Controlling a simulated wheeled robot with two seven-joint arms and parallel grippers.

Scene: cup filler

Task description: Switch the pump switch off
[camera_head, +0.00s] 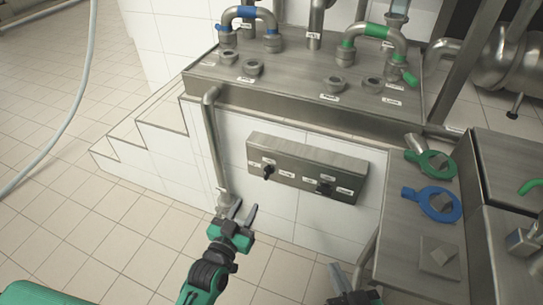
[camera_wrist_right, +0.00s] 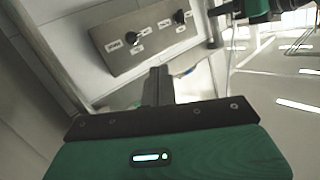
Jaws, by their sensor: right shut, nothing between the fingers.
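A grey metal switch box (camera_head: 307,168) is fixed to the white tiled wall and carries two black rotary knobs. The left knob (camera_head: 268,171) and the right knob (camera_head: 325,186) have small labels beside them, too small to read, so I cannot tell which is the pump switch. The right wrist view shows the box (camera_wrist_right: 150,40) tilted, with both knobs. My left gripper (camera_head: 243,211) is open and empty, below and left of the box. My right gripper (camera_head: 337,277) is low, below the box and apart from it; its fingers (camera_wrist_right: 160,86) are shut and empty.
A vertical pipe (camera_head: 215,145) runs down the wall left of the box. A steel counter (camera_head: 300,90) with pipes and hoses is above. A side table (camera_head: 400,250) at right holds a green ring wrench (camera_head: 437,165) and a blue one (camera_head: 438,214).

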